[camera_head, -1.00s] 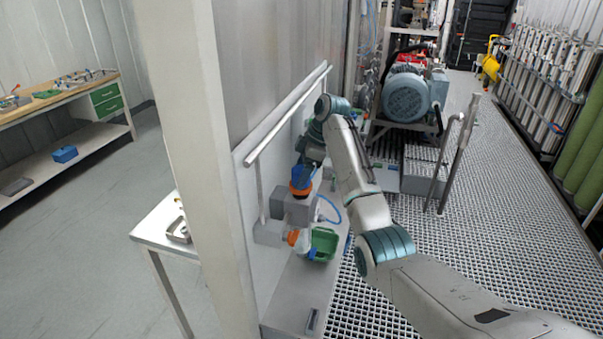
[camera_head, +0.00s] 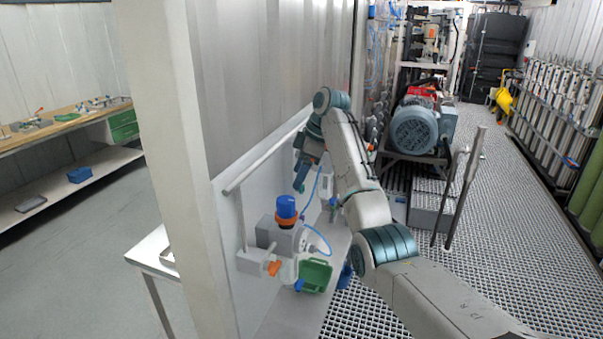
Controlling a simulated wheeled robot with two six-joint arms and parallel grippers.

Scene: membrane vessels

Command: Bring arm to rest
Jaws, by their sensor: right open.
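My right arm comes in from the lower right and bends over the narrow bench along the wall. My right gripper (camera_head: 300,178) hangs down past the wrist, open, with its fingers partly hard to make out. It is above and behind the blue-capped valve unit (camera_head: 287,207), apart from it. The valve unit has an orange handle (camera_head: 274,268) low at its front and a blue hose at its right. A green tray (camera_head: 316,276) sits on the bench beside it. My left gripper is not in view.
A grey post (camera_head: 180,150) stands close at the left of the bench. A rail (camera_head: 265,152) runs along the panel. A blue-grey motor (camera_head: 414,128) and upright metal handles (camera_head: 460,185) stand right of the arm.

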